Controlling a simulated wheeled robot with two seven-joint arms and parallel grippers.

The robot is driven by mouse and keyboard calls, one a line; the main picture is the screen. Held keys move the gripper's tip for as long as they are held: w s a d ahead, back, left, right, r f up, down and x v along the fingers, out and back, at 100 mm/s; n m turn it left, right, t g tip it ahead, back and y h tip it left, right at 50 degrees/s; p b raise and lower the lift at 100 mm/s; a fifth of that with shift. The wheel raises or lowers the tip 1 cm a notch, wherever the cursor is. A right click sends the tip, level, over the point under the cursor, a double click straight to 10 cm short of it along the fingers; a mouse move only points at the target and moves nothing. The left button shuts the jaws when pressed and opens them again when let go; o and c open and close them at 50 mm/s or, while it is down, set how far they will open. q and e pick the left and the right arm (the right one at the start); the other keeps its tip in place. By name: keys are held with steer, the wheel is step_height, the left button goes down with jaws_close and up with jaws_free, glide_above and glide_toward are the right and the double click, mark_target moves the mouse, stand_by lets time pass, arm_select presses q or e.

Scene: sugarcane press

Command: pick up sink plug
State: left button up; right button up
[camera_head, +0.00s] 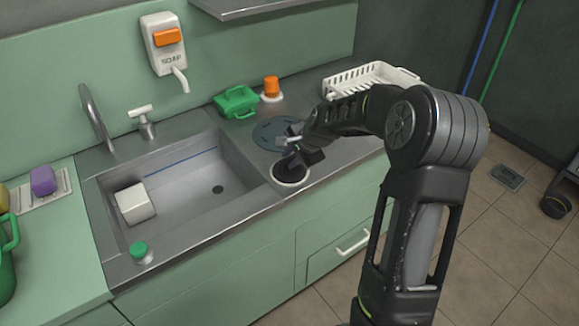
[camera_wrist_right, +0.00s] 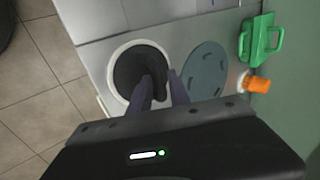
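The sink plug, which I take to be the black round piece (camera_head: 291,171) inside a white ring, is on the steel counter just right of the sink basin. In the right wrist view the black plug (camera_wrist_right: 134,70) has a raised dark part on its right side. My right gripper (camera_head: 297,147) is right above and beside it, pointing down. In the wrist view my right gripper's fingers (camera_wrist_right: 161,86) are apart, one over the plug and one to its right. Whether they touch the raised part I cannot tell. My left gripper is not in view.
The steel sink (camera_head: 230,212) holds a white block (camera_head: 134,203). A blue-grey disc (camera_head: 272,133), green box (camera_head: 236,101), orange-capped bottle (camera_head: 271,88) and white rack (camera_head: 368,78) stand behind the gripper. A green-capped item (camera_head: 139,251) sits at the sink's front edge.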

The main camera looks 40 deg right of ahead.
steer(key=shift+w+f, duration=0.1)
steer(key=shift+f, duration=0.05)
steer(key=shift+c, duration=0.2)
stand_by(0.3)
jaws_close()
stand_by(1.2)
